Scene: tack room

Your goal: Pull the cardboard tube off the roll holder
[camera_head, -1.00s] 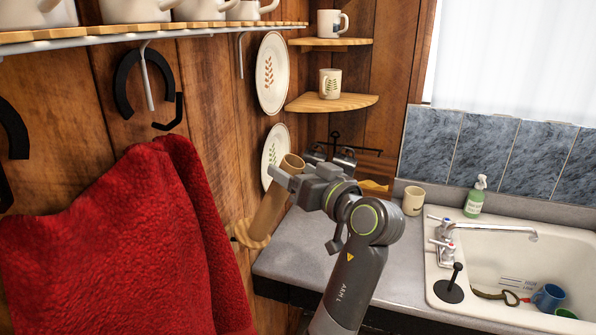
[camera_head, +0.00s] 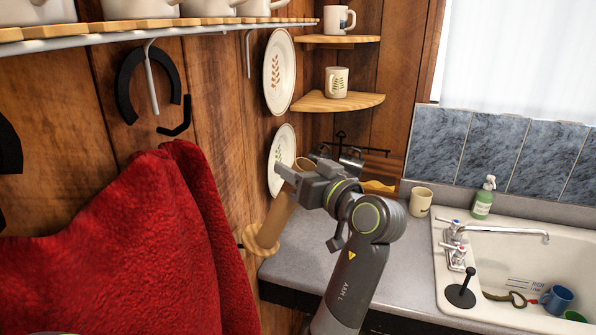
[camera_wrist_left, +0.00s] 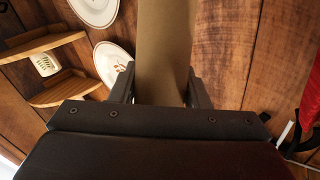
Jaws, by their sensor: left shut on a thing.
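The brown cardboard tube (camera_head: 279,215) stands slightly tilted by the wooden wall in the head view. Its lower end meets the light wooden roll holder (camera_head: 259,243); I cannot tell whether it is still around the holder's peg. My left gripper (camera_head: 291,178) is shut on the tube near its upper end, and its fingers hide part of it. In the left wrist view the tube (camera_wrist_left: 165,50) runs up between the two fingers (camera_wrist_left: 160,90); the holder is not visible there. My right gripper is not in view.
A red towel (camera_head: 125,245) hangs at the left, close to the holder. Plates (camera_head: 279,70) and corner shelves (camera_head: 338,102) are on the wall behind. The counter (camera_head: 310,245) holds a mug (camera_head: 420,201) and a sink (camera_head: 515,258). A shelf (camera_head: 150,30) runs overhead.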

